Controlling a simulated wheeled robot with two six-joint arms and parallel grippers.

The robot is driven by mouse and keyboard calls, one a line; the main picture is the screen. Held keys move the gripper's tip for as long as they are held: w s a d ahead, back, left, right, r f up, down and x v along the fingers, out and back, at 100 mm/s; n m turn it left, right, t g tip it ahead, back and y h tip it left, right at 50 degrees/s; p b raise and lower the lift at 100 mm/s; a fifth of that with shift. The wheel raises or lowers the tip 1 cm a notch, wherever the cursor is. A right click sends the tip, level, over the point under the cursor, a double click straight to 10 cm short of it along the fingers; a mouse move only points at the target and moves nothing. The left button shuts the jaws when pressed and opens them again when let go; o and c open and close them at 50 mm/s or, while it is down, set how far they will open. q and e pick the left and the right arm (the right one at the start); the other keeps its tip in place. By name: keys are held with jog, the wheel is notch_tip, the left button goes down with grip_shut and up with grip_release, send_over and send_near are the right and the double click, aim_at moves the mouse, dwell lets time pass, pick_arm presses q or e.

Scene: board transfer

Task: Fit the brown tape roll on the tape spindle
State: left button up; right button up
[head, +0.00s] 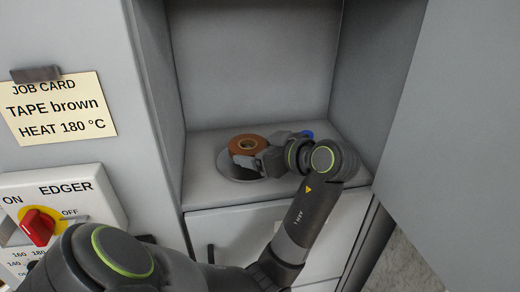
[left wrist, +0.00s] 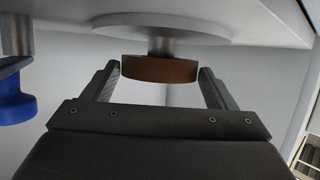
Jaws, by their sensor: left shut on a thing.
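The brown tape roll (head: 249,140) lies flat above the pale round plate (head: 228,170) in the recess. My left gripper (head: 252,153) is shut on the roll, with a finger on each side of its rim. The left wrist view is upside down and shows the roll (left wrist: 160,69) between both fingers. There the metal tape spindle (left wrist: 161,46) stands between the plate (left wrist: 160,27) and the roll, in line with the roll's middle. The roll is apart from the plate. I cannot tell how far the spindle's top reaches into the hole.
A blue knob (head: 307,134) on a metal post stands right of the roll, behind my wrist. Recess walls close in left, right and behind. At left are a job card (head: 60,108) reading "TAPE brown" and an edger switch with a red knob (head: 38,227).

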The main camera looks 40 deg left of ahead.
pick_arm(q)
jog(key=shift+f+b, duration=0.45)
jog(key=shift+f, duration=0.3)
jog(key=shift+f, duration=0.15)
jog(key=o, duration=1)
